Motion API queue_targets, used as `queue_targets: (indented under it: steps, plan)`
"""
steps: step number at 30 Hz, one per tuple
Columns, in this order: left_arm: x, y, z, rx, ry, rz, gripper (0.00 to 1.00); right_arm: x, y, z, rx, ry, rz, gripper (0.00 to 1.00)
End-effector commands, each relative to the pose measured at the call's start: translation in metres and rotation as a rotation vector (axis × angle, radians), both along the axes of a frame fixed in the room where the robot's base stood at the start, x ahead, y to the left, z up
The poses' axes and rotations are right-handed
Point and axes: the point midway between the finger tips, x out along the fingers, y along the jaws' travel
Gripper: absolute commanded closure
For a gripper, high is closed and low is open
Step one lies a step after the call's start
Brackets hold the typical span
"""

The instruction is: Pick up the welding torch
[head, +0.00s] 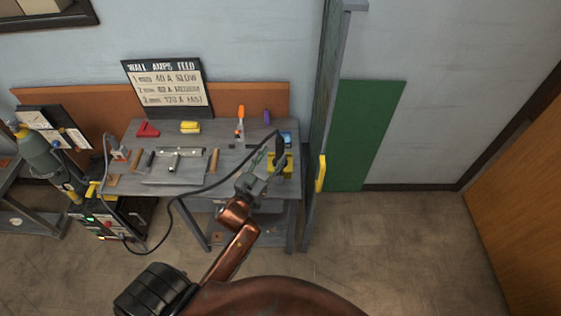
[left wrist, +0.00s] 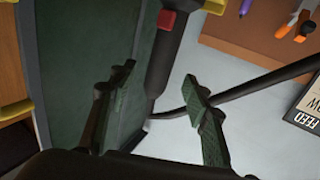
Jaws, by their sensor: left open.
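The welding torch has a dark body with a red part (left wrist: 163,45), seen in the left wrist view just beyond my left gripper. In the head view the dark torch (head: 279,148) shows at the right end of the workbench, where the black cable ends. My left gripper (head: 268,165) is beside it and partly covers that area. In the left wrist view the fingers of the left gripper (left wrist: 160,95) are spread apart, with the torch ahead of the gap. I see no finger touching it. My right gripper is in neither view.
The workbench (head: 135,130) carries tools, a yellow item (head: 190,127) and an orange-handled tool (head: 241,118). The black cable (head: 205,187) loops from the welding machine (head: 110,222) across the front. A grey upright post (head: 322,130) and green panel (head: 365,135) stand right.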

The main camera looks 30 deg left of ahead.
Motion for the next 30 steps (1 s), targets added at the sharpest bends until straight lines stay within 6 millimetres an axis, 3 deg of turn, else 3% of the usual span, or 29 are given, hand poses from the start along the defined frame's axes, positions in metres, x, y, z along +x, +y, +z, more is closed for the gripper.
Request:
queue_targets:
  steps: [13, 21, 30]
  plan:
    - [0.054, 0.004, 0.0, 0.0, 0.003, 0.0, 0.56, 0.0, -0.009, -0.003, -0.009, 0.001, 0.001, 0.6]
    - [0.056, 0.004, -0.001, 0.0, 0.004, 0.001, 0.56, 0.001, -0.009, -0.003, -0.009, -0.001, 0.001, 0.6]
    - [0.056, 0.004, -0.001, 0.0, 0.004, 0.0, 0.76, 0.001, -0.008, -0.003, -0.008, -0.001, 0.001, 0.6]
